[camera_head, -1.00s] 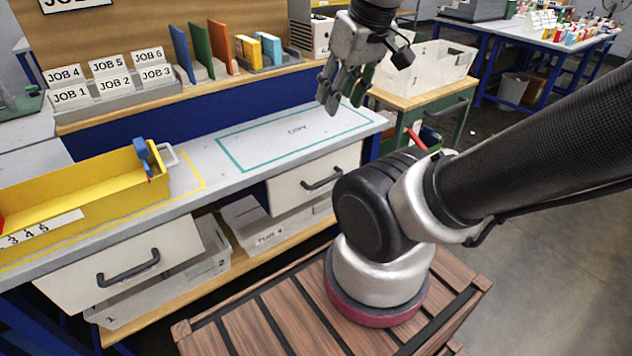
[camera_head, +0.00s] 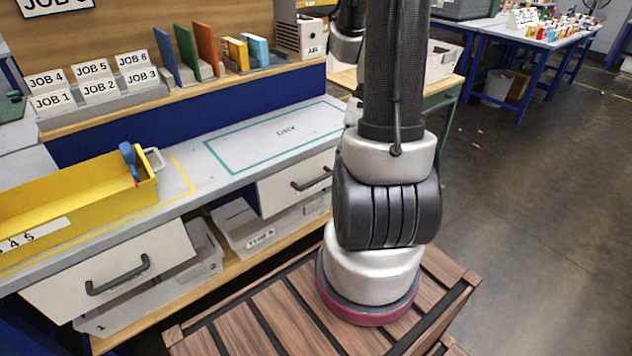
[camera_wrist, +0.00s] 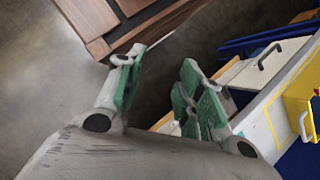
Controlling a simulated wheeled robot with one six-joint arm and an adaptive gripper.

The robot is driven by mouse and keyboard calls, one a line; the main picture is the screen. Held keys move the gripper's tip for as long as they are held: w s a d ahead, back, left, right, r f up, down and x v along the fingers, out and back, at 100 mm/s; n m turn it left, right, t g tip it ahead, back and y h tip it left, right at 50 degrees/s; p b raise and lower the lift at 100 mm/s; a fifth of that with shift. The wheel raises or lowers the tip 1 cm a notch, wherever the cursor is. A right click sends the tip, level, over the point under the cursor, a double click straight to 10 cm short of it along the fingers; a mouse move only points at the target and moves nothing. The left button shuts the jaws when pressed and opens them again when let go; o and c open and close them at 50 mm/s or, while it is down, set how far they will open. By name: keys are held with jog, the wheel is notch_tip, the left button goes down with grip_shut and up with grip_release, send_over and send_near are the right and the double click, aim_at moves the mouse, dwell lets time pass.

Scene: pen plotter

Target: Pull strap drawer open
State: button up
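Two pale drawer fronts with dark bar handles sit under the grey bench top (camera_head: 225,190): a left drawer (camera_head: 70,302) below the yellow tray, and a right drawer (camera_head: 275,192) below the teal rectangle. I see no label telling which is the strap drawer. A drawer front with a dark handle (camera_wrist: 268,58) also shows in the wrist view, right of my fingers. My gripper (camera_wrist: 160,90) is open there, its green-padded fingers apart with nothing between them. In the head view the fingers are hidden behind my arm.
A yellow tray (camera_head: 70,200) with a blue-handled tool (camera_head: 128,160) at its end stands on the bench. Grey bins (camera_head: 265,235) sit on the shelf below. Job cards and upright coloured boards line the back ledge. Open floor (camera_head: 540,220) lies to the right.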

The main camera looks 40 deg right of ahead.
jog(key=w+a+f+m+t+y, duration=0.1)
jog(key=a+f+m+t+y, duration=0.15)
jog(key=f+m, duration=0.3)
jog(key=w+a+f+m+t+y, duration=0.1)
jog(key=w+f+m+y, duration=0.1)
jog(key=f+m+y, duration=0.3)
jog(key=m+t+h, duration=1.3)
jog(key=m+t, duration=0.2)
jog(key=m, duration=1.9)
send_near(316, 181)
jog(key=w+d, duration=0.1)
jog(key=w, duration=0.3)
jog(key=shift+n+g+y, duration=0.25)
jog(key=x, duration=0.4)
jog(key=f+x, duration=0.1)
jog(key=x, duration=0.2)
jog(key=shift+s, duration=0.1)
grip_shut()
